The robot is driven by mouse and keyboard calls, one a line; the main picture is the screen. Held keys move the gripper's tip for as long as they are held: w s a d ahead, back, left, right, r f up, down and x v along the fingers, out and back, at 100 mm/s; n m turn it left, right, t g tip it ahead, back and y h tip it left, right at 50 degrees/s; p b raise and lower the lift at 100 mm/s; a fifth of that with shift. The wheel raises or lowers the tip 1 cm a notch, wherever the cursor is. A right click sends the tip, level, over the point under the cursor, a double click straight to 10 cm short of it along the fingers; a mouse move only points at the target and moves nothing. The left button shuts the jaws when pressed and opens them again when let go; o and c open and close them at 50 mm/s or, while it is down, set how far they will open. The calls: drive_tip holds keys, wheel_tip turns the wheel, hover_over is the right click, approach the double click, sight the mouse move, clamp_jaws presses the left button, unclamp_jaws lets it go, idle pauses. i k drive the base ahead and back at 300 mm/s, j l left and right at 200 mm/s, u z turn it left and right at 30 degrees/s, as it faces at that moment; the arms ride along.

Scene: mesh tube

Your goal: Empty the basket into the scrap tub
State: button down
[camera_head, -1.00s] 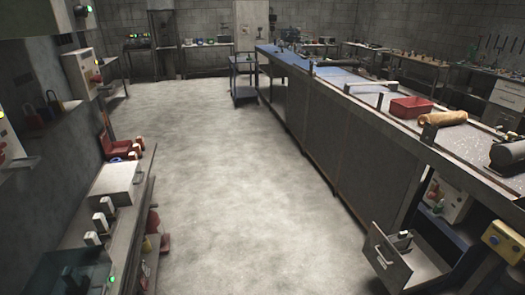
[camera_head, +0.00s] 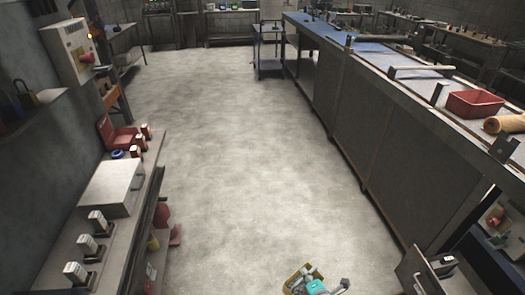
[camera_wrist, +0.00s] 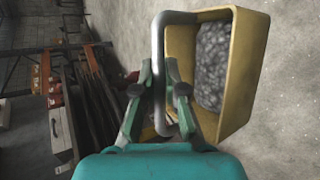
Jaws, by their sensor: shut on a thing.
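My gripper (camera_wrist: 160,85) is shut on the grey metal handle of a yellow basket (camera_wrist: 244,85). In the wrist view the basket lies to the right of the fingers and holds a grey, rough-textured mass (camera_wrist: 212,65). In the head view the yellow basket (camera_head: 291,284) shows at the bottom edge, above the floor, beside my teal gripper (camera_head: 318,287). A red open tub (camera_head: 474,104) stands on the long bench at right; I cannot tell whether it is the scrap tub.
The long bench (camera_head: 390,165) runs along the right, with a tan roll (camera_head: 505,123) near the red tub and an open drawer (camera_head: 425,270) below. A low shelf with a white box (camera_head: 110,188) lines the left. The concrete floor (camera_head: 225,150) between is clear.

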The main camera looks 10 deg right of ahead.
sight(469, 104)
drive_tip(key=i+l, duration=0.15)
drive_tip(key=i, duration=0.35)
drive_tip(key=i+l, duration=0.2)
drive_tip(key=i, duration=2.3)
drive_tip(key=i+z, duration=0.2)
drive_tip(key=z, duration=1.8)
drive_tip(key=k+l+u, duration=0.15)
drive_tip(key=k, duration=0.1)
